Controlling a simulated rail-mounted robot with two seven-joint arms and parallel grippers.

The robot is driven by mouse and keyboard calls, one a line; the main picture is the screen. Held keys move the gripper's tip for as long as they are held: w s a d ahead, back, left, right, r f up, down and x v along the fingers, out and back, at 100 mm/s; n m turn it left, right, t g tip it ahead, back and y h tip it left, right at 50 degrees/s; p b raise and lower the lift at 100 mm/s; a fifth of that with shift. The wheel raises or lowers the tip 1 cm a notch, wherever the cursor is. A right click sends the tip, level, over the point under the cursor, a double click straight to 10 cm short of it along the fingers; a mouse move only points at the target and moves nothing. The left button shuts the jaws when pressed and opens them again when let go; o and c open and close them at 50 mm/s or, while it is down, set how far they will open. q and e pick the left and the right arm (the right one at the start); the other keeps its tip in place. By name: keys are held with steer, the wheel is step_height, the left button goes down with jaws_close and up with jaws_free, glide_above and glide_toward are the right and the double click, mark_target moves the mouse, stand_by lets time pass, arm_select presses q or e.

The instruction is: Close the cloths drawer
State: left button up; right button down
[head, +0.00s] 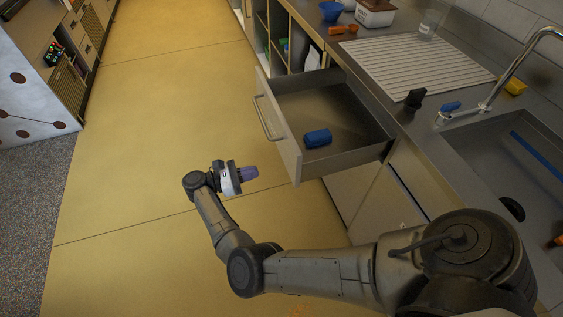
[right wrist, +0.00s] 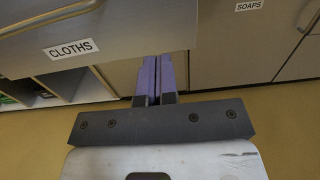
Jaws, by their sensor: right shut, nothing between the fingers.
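The cloths drawer (head: 284,140) stands pulled out from the counter in the head view, with a bar handle (head: 264,118) on its front. A blue rolled cloth (head: 317,138) lies inside it. In the right wrist view the drawer front (right wrist: 130,35) carries a label reading CLOTHS (right wrist: 73,49), and part of the handle (right wrist: 50,15) shows at top left. My right gripper (head: 250,173) is shut and empty, with purple fingers. It is in front of the drawer near its lower front corner; I cannot tell whether it touches. My left gripper is out of view.
A shut front labelled SOAPS (right wrist: 249,5) is at the right of the wrist view. The sink (head: 510,160) and ribbed drainboard (head: 418,68) are on the counter. Open shelves (head: 283,45) lie beyond the drawer. The yellow floor (head: 160,110) left of the drawer is clear.

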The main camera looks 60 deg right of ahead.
mark_target(289, 162)
steer(key=p+x, duration=0.1)
steer(key=x, duration=0.9)
steer(key=shift+w, duration=0.1)
